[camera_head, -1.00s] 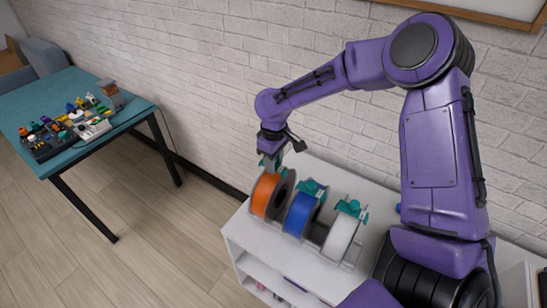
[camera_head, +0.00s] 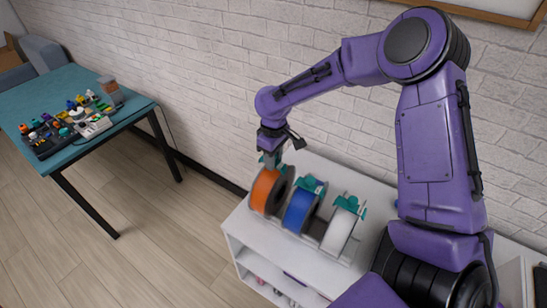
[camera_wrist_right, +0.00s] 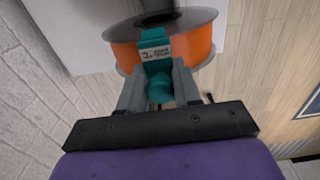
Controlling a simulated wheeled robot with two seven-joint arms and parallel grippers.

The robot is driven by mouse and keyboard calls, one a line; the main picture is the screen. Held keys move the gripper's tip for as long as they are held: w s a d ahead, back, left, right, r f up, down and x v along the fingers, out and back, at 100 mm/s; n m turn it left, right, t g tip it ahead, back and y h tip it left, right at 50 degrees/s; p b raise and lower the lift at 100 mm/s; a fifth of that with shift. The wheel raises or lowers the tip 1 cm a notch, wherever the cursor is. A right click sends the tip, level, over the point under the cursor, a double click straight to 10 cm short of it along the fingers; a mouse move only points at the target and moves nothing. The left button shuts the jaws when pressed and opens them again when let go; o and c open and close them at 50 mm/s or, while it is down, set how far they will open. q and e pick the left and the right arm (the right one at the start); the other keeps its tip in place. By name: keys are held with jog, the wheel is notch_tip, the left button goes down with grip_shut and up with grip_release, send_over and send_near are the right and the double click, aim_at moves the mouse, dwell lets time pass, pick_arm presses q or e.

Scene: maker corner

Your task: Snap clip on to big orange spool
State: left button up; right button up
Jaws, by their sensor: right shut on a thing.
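The big orange spool (camera_head: 264,190) stands upright at the left end of the spool row on the white shelf unit; it also shows in the right wrist view (camera_wrist_right: 197,45). My right gripper (camera_head: 271,161) is right above the spool's top edge. In the right wrist view, my right gripper (camera_wrist_right: 160,85) is shut on a teal clip (camera_wrist_right: 157,62) with a small printed label. The clip lies over the spool's rim area; whether it is seated on the rim I cannot tell. My left gripper is not in view.
A blue spool (camera_head: 298,212) and a white spool (camera_head: 339,232), each with a teal clip on top, stand close to the right. The brick wall (camera_head: 200,90) is behind. A teal table (camera_head: 70,90) with small parts is at the far left.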

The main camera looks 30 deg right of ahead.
jog(key=shift+s, duration=0.15)
jog(key=shift+f, duration=0.95)
dwell(0.9)
